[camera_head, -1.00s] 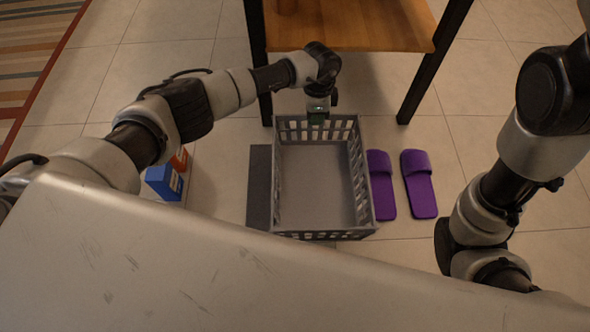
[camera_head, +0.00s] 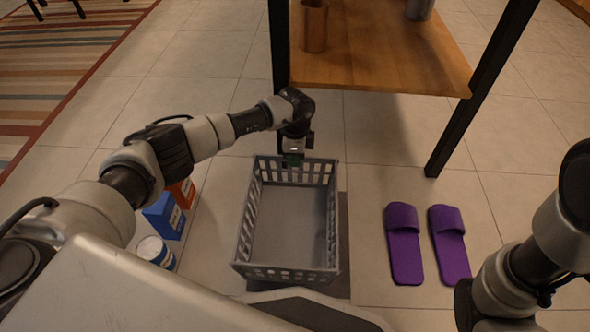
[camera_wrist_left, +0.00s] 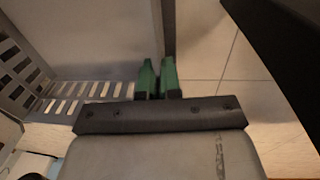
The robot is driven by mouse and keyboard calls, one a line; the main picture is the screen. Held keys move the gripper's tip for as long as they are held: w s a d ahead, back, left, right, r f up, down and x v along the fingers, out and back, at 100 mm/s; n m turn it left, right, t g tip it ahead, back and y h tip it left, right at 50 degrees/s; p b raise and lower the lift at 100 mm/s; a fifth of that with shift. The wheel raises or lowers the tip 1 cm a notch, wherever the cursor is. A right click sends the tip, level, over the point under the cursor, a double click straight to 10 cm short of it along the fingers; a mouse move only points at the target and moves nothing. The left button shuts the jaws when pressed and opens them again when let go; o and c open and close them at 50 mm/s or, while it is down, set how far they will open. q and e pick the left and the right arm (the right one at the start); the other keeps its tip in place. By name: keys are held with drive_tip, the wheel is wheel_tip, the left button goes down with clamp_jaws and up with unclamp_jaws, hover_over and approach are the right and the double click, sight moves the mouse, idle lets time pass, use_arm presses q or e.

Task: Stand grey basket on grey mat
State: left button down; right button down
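The grey basket (camera_head: 334,215) is upright, empty and slightly turned, in the middle of the head view. The darker grey mat (camera_head: 344,235) shows along its right side and front; the rest is hidden behind the basket. The basket's left side reaches past the visible front left of the mat. I cannot tell whether its bottom touches the mat or floor. My left gripper (camera_head: 293,160) is at the basket's far rim, its green fingers (camera_wrist_left: 158,78) close together on the wall in the left wrist view. My right arm shows at right, its gripper out of view.
Purple slippers (camera_head: 404,245) lie to the right, apart from the basket. A blue box (camera_head: 163,217), a red box (camera_head: 181,192) and a white-and-blue can (camera_head: 155,251) stand at left. A wooden table (camera_head: 375,55) with dark legs stands behind, bearing a copper cup (camera_head: 313,25).

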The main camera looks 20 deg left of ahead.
use_arm(q)
wheel_tip(320, 180, down, 4)
drive_tip(key=b, duration=0.3)
drive_tip(key=shift+r, duration=0.2)
drive_tip(key=c, duration=1.3)
unclamp_jaws()
drive_tip(key=shift+f, duration=0.1)
drive_tip(key=shift+c, duration=0.2)
